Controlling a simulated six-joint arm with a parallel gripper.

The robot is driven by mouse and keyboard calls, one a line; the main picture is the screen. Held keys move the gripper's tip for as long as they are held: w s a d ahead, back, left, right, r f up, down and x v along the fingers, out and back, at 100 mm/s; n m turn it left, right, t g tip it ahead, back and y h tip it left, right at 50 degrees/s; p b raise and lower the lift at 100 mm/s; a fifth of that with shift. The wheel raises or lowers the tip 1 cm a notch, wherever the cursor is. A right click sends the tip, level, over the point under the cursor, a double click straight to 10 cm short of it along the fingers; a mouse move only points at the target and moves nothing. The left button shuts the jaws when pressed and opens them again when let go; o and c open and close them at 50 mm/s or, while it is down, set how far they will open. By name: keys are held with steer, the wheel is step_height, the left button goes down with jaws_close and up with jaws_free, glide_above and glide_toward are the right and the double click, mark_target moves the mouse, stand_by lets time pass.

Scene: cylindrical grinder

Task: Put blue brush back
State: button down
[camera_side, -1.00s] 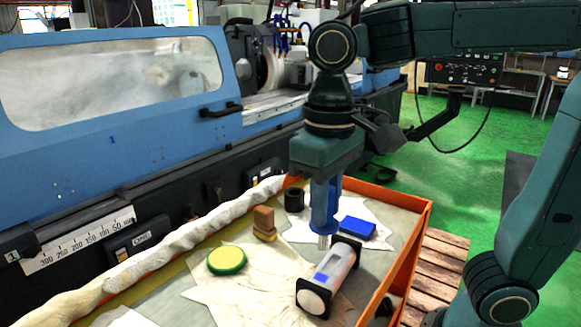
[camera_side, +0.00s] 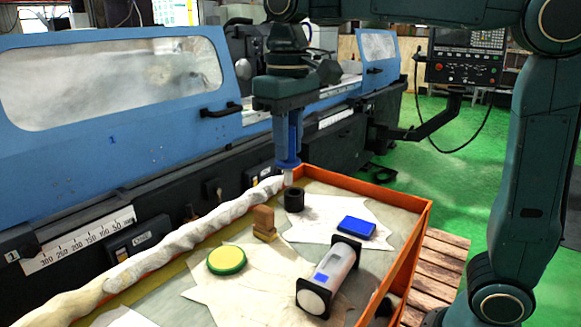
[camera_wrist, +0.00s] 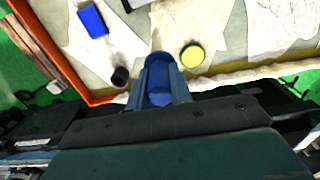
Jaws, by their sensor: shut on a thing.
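My gripper (camera_side: 288,158) is shut on the blue brush (camera_side: 288,165), which points down with its pale tip lowest. The tip shows just above and slightly left of the black cup (camera_side: 294,200) in the side view; I cannot tell the gap in depth. In the wrist view, the brush (camera_wrist: 160,90) sits between the fingers of my gripper (camera_wrist: 159,75), and its lower end is hidden. There the black cup (camera_wrist: 120,76) stands to the left of the fingers. The brush appears to be outside the cup.
An orange-rimmed tray (camera_side: 417,238) holds a brown block (camera_side: 263,220), a yellow-green disc (camera_side: 226,260), a blue box (camera_side: 357,228) and a white cylinder with black ends (camera_side: 330,275). The blue grinder (camera_side: 110,110) stands behind. A rolled cloth (camera_side: 165,250) lies along the near-machine edge.

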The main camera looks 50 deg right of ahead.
steer(key=w+d+r, duration=0.2)
steer(key=w+d, duration=0.3)
steer(key=d, duration=0.3)
steer(key=w+d+r, duration=0.2)
steer(key=w+d, duration=0.3)
steer(key=d, duration=0.3)
steer(key=shift+r, duration=0.4)
steer(key=shift+f, duration=0.1)
steer(key=shift+f, duration=9.95)
steer(key=shift+f, duration=0.45)
steer(key=c, duration=1.3)
jaws_free()
steer(key=shift+o, duration=0.2)
